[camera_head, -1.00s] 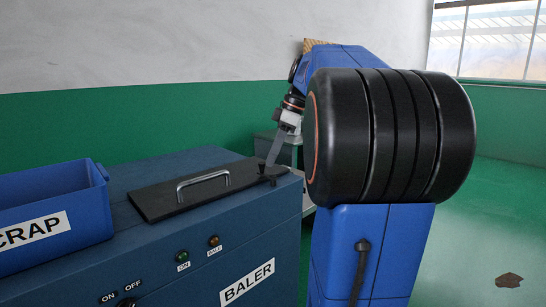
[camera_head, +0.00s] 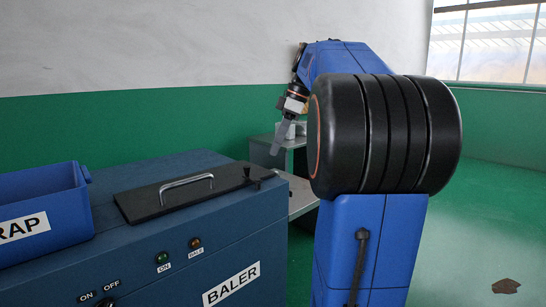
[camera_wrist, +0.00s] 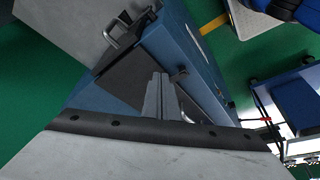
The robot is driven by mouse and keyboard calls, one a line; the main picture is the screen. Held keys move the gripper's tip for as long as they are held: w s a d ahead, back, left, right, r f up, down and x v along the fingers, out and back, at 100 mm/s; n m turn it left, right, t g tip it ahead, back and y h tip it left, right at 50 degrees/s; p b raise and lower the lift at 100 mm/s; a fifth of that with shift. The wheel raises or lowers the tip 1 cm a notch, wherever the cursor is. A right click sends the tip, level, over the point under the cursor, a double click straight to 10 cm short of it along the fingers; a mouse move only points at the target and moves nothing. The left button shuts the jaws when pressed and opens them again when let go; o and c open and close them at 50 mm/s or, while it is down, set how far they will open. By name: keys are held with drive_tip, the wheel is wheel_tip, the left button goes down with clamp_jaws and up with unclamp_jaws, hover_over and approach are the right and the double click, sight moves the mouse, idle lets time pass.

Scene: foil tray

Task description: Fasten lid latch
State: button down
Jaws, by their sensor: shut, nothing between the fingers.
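The black lid (camera_head: 150,203) lies flat on top of the blue baler (camera_head: 150,255), with a silver bar handle (camera_head: 186,185) on it. A small dark latch (camera_head: 250,174) sits at the lid's right end; the wrist view also shows a dark latch piece (camera_wrist: 181,74) by the lid's edge. I cannot tell for sure whether it is fastened. My gripper (camera_head: 276,152) is shut and empty, pointing down, above and to the right of the latch and apart from it. Its long grey fingers (camera_wrist: 158,85) lie together in the wrist view, covering part of the lid and baler.
A blue scrap bin (camera_head: 45,205) stands on the baler's left. The baler's front has ON and OFF labels, a green lamp (camera_head: 162,258) and an amber one (camera_head: 195,243). A grey shelf unit (camera_head: 300,190) stands behind. Open green floor (camera_head: 470,240) lies to the right.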

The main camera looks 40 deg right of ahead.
drive_tip(key=shift+v, duration=2.75)
drive_tip(key=shift+w+d, duration=0.15)
